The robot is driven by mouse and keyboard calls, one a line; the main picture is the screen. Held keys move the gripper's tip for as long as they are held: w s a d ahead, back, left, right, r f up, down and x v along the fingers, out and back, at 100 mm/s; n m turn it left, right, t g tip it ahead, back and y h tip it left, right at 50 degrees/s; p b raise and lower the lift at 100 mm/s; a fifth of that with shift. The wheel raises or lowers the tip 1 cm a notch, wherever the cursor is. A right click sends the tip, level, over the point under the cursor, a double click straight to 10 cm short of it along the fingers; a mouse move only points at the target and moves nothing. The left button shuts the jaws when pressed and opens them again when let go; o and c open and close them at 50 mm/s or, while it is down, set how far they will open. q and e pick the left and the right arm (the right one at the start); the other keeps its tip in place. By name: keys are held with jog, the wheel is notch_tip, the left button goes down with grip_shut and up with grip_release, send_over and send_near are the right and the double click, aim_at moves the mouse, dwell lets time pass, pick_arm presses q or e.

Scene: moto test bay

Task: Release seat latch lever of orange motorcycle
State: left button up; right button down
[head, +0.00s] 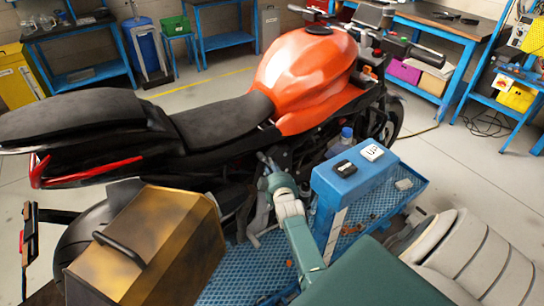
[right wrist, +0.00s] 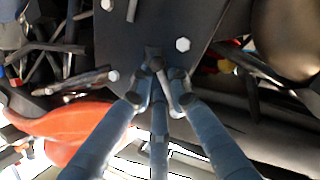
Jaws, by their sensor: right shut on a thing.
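The orange motorcycle (head: 310,72) stands across the head view, its dark seat (head: 222,128) toward the left. My right gripper (head: 266,162) reaches from below to the bike's side, just under the front of the seat. In the right wrist view my right gripper (right wrist: 158,82) has its fingers closed together at a dark plate (right wrist: 135,30) with light bolts. They are shut on a small dark piece (right wrist: 152,52), apparently the seat latch lever, mostly covered by the fingertips. In the head view the lever is hidden. My left gripper is not in view.
A blue cart (head: 350,185) with a bottle and small boxes on top stands right of my right gripper. A brown case (head: 150,245) with a black handle is at the lower left.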

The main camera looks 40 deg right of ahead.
jog(key=m+p, duration=0.1)
jog(key=m+y+p, duration=0.1)
jog(key=shift+w+a+r+m, duration=0.15)
jog(key=shift+w+r+m, duration=0.05)
jog(key=shift+r+m, duration=0.15)
jog(key=shift+a+f+m+g+y+p, duration=0.35)
jog(key=shift+a+m+y+p, duration=0.25)
jog(key=shift+m+y, duration=0.45)
jog(key=shift+f, duration=0.1)
jog(key=shift+a+f, duration=0.15)
jog(key=c, duration=1.7)
grip_release()
jog(key=shift+f, duration=0.15)
jog(key=shift+a, duration=0.1)
